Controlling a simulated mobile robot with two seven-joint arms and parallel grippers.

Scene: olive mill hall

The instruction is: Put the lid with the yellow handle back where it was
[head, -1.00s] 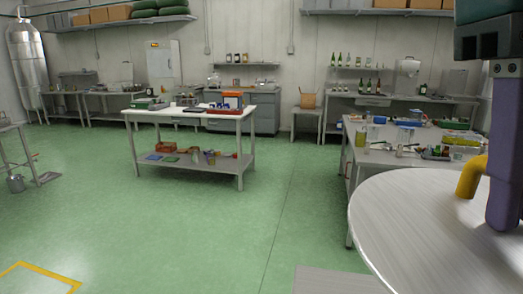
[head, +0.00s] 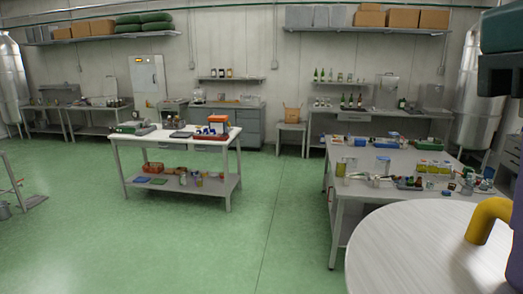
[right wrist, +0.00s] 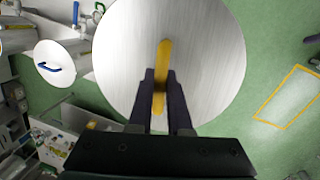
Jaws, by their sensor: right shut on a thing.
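The lid is a large round metal disc (head: 420,250) at the lower right of the head view, with a thick yellow handle (head: 487,220) on top. My right gripper (right wrist: 161,88) is shut on this yellow handle (right wrist: 165,50), with one dark finger on each side. The disc (right wrist: 215,50) fills the upper middle of the right wrist view, with floor showing past its rim. In the head view only a strip of the right gripper shows at the right edge. My left gripper is not in view. What lies under the lid is hidden.
A worktable (head: 400,160) with several small items stands just beyond the lid. A white table (head: 165,139) stands further left. Green floor (head: 215,245) is open between and before them. The right wrist view shows a white round lid with a blue handle (right wrist: 62,68) and a yellow floor marking (right wrist: 290,97).

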